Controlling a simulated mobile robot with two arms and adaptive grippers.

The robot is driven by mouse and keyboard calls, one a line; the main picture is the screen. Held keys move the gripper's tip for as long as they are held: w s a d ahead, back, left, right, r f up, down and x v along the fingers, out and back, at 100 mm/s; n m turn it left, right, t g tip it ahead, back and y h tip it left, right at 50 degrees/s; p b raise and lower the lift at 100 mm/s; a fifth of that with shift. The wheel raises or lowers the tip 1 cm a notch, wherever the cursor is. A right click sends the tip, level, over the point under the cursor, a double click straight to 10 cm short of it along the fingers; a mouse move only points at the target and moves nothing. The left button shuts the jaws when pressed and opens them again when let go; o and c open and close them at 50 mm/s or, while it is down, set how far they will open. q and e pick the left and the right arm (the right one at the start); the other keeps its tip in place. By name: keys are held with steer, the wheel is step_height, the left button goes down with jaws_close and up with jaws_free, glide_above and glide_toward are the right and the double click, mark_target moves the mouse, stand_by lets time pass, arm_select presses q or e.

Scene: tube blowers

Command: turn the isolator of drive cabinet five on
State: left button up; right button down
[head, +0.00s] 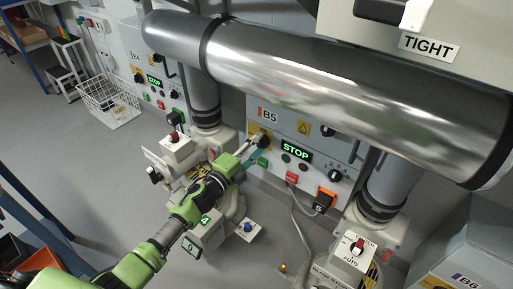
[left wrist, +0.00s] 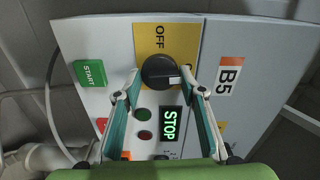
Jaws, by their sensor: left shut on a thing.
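Drive cabinet B5 (head: 285,122) stands in the middle of the head view, and its grey front fills much of the left wrist view (left wrist: 215,95). Its isolator is a black rotary knob (left wrist: 160,70) on a yellow plate (left wrist: 151,38) marked OFF; the other marking is mostly hidden. A white mark on the knob shows at its right side in the wrist view. My left gripper (head: 257,143) reaches the isolator, and in the left wrist view its fingers (left wrist: 162,76) are shut on the knob from both sides. My right gripper is not in view.
A lit STOP display (left wrist: 171,123) and green START button (left wrist: 90,73) are close by. A large metal duct (head: 340,80) passes above the cabinet. A blower unit (head: 180,155) stands beside my left arm, another (head: 355,250) at right. Cabinet B4 (head: 140,60) is farther left.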

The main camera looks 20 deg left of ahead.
arm_select(q)
steer(key=shift+m, duration=0.3)
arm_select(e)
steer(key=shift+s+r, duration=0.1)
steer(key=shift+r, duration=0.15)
arm_select(q)
steer(key=o, duration=1.1)
steer(key=v, duration=1.2)
